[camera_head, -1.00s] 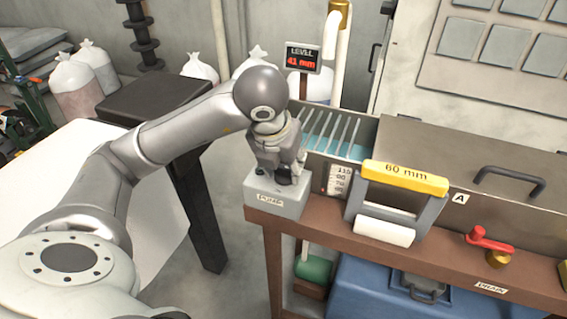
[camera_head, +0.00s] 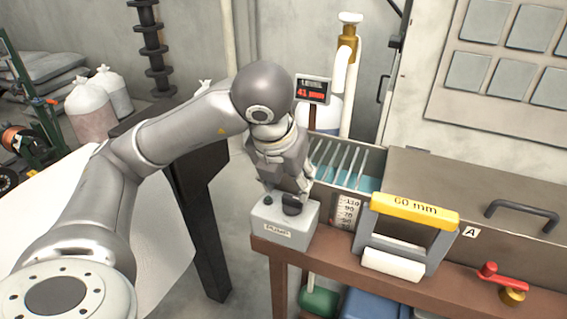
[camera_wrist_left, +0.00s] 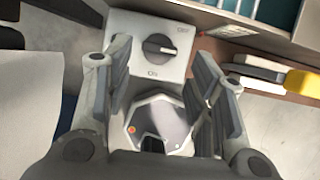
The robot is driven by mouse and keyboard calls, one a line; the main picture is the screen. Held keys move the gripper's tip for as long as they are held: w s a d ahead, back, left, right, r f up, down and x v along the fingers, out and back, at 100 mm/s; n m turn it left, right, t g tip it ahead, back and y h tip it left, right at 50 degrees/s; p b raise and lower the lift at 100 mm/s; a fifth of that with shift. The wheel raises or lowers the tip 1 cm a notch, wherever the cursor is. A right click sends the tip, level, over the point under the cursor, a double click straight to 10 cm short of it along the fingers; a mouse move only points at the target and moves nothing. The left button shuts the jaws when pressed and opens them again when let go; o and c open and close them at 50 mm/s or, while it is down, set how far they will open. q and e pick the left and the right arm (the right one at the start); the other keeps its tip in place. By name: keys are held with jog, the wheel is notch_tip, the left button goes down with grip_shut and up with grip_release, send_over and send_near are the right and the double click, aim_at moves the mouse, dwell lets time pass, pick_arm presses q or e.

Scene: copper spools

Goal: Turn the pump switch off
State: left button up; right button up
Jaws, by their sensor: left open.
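The pump switch is a dark round knob (camera_wrist_left: 158,47) on a light grey box (camera_head: 285,228) labelled PUMP, at the left end of the brown bench. In the left wrist view, OFF is printed toward its upper right and ON below it. A pale mark on the knob points roughly right. My left gripper (camera_head: 288,192) is just above the box, pointing down. In the left wrist view, its open fingers (camera_wrist_left: 163,68) appear either side of the knob, with nothing between them; I cannot tell whether they touch it. My right gripper is not in view.
A yellow-topped 60 mm frame (camera_head: 412,207) stands right of the box, by a tank with blue liquid (camera_head: 362,182). A level display (camera_head: 313,91) reads 41 mm behind. A red drain valve handle (camera_head: 490,272) is at the bench's right.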

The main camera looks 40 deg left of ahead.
pick_arm(q)
jog(key=shift+v, duration=2.95)
